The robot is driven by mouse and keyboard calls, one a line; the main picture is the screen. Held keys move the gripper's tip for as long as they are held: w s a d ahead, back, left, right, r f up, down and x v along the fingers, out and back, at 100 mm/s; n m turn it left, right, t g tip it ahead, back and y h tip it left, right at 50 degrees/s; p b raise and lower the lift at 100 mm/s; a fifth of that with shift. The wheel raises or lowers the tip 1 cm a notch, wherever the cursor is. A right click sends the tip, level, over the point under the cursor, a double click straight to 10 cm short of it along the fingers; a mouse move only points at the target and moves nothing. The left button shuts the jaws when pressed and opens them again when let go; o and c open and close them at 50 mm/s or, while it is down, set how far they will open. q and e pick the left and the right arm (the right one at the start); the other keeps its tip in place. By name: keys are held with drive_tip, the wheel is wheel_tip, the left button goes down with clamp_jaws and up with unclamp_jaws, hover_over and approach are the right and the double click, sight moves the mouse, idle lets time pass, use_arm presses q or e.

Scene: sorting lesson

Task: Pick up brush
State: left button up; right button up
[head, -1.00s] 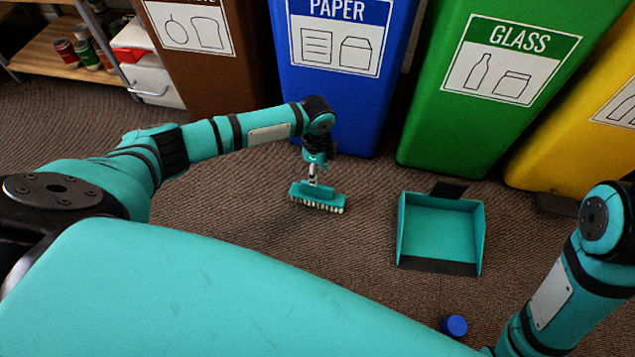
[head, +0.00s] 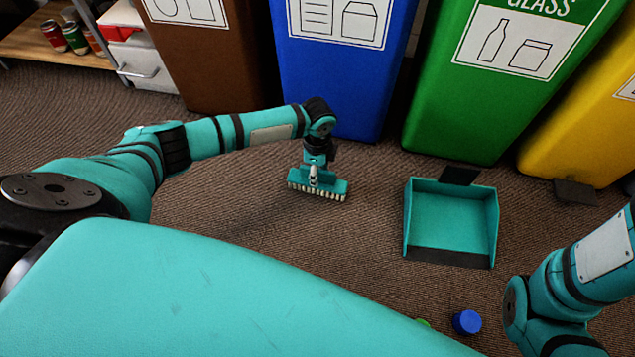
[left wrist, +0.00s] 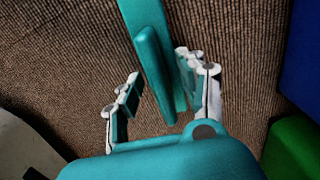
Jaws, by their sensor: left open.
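The brush (head: 335,188) is teal with pale bristles and sits on the carpet in front of the blue bin. My left gripper (head: 313,176) points down at it in the head view and overlaps its top. In the left wrist view, the brush (left wrist: 152,60) runs between the fingers of the open left gripper (left wrist: 160,68), nearer the right finger. I cannot tell whether that finger touches it. My right arm shows at the lower right of the head view, but its gripper does not.
A teal dustpan (head: 450,220) lies right of the brush. Blue (head: 335,80), green (head: 470,110), brown (head: 215,75) and yellow (head: 580,135) bins stand behind. A blue round object (head: 466,322) is on the carpet near my body, with a bit of something green beside it.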

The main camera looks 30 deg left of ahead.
use_arm(q)
clamp_jaws()
drive_tip(key=shift+r, duration=0.1)
idle(0.5)
